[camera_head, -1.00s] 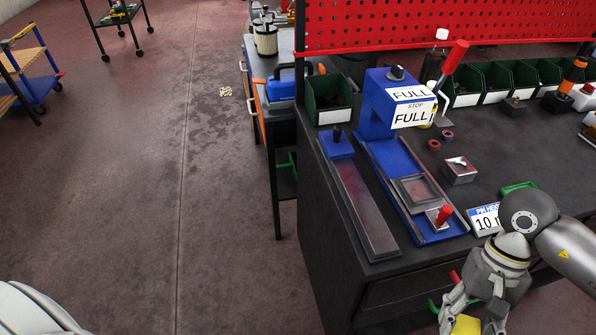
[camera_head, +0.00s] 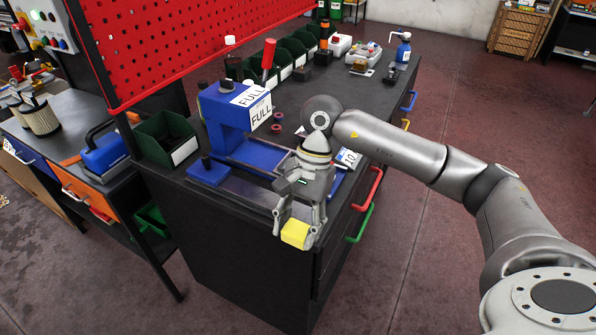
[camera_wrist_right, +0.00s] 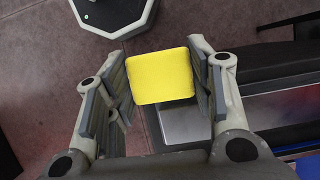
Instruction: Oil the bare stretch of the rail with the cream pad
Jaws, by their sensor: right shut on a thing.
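My right gripper (camera_head: 297,228) is shut on the pad (camera_head: 295,234), a small block that looks bright yellow. The wrist view shows the pad (camera_wrist_right: 161,76) between the two fingers. The steel rail (camera_head: 243,192) runs from a blue block (camera_head: 208,172) along the bench's left side towards my gripper. Its near end is partly hidden behind the gripper in the head view. In the wrist view the rail end (camera_wrist_right: 187,124) shows close to the pad. I cannot tell whether they touch, nor which stretch is bare. My left gripper is out of view.
A blue press (camera_head: 226,112) with "FULL" labels stands behind the rail. A green bin (camera_head: 165,138) sits at the bench's left corner. A number sign (camera_head: 348,158) is right of my gripper. Red (camera_head: 368,188) and green (camera_head: 360,224) drawer handles stick out of the bench front.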

